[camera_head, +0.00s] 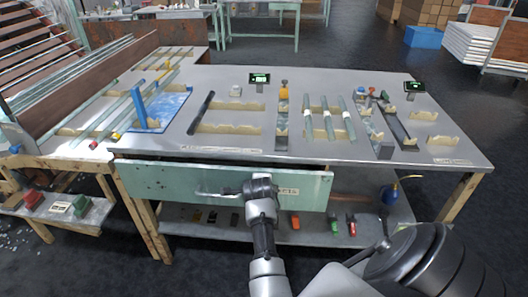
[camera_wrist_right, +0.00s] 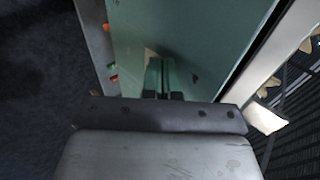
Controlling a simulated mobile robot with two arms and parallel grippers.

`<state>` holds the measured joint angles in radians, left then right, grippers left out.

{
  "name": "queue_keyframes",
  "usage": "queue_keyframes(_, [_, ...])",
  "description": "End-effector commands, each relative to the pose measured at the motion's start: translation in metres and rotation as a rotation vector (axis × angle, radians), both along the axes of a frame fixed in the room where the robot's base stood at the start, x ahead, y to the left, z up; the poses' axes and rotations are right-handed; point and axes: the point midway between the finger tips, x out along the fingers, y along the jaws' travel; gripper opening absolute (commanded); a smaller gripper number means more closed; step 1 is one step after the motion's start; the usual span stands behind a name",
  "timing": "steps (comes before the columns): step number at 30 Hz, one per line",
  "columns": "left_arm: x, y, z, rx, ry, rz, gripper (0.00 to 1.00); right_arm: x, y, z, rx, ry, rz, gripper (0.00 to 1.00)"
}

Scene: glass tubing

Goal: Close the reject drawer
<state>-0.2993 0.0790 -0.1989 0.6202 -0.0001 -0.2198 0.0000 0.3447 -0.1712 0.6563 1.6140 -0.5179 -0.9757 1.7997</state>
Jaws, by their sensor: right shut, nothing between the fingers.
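The reject drawer has a pale green front (camera_head: 150,180) under the front edge of the workbench. Its front stands slightly out from the bench, with a dark strip between its top edge and the tabletop. A grey bar handle (camera_head: 215,193) is on the front, and my gripper partly covers the label (camera_head: 289,191). My right gripper (camera_head: 262,184) is at the middle of the drawer front. In the right wrist view its shut, empty fingers (camera_wrist_right: 161,80) point at the green face (camera_wrist_right: 205,40); I cannot tell whether they touch it. My left gripper is out of view.
The workbench top (camera_head: 230,150) holds glass tubes (camera_head: 328,122) on supports, a blue mat (camera_head: 165,108) and small displays. A lower shelf (camera_head: 270,236) with small tools lies below the drawer. A wooden side table (camera_head: 85,160) stands left.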

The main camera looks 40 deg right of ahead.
Motion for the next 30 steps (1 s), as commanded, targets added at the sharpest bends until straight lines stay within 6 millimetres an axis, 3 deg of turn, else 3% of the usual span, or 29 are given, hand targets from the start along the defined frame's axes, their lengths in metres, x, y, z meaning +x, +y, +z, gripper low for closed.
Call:
queue_keyframes(6, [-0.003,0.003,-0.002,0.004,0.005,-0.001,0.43,0.002,-0.003,-0.001,-0.001,-0.001,0.0,0.0])
queue_keyframes(11, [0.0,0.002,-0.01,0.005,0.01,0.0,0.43,0.02,-0.023,-0.002,-0.003,-0.002,-0.001,0.0])
queue_keyframes(15, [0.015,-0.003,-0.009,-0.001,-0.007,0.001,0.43,0.031,-0.036,-0.001,-0.002,-0.001,0.001,0.0])
queue_keyframes(18, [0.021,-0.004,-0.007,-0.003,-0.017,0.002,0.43,0.032,-0.038,0.001,-0.004,-0.002,0.001,0.0])
queue_keyframes(30, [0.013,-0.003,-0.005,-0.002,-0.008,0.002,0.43,0.031,-0.04,0.005,-0.008,-0.007,0.0,0.0])
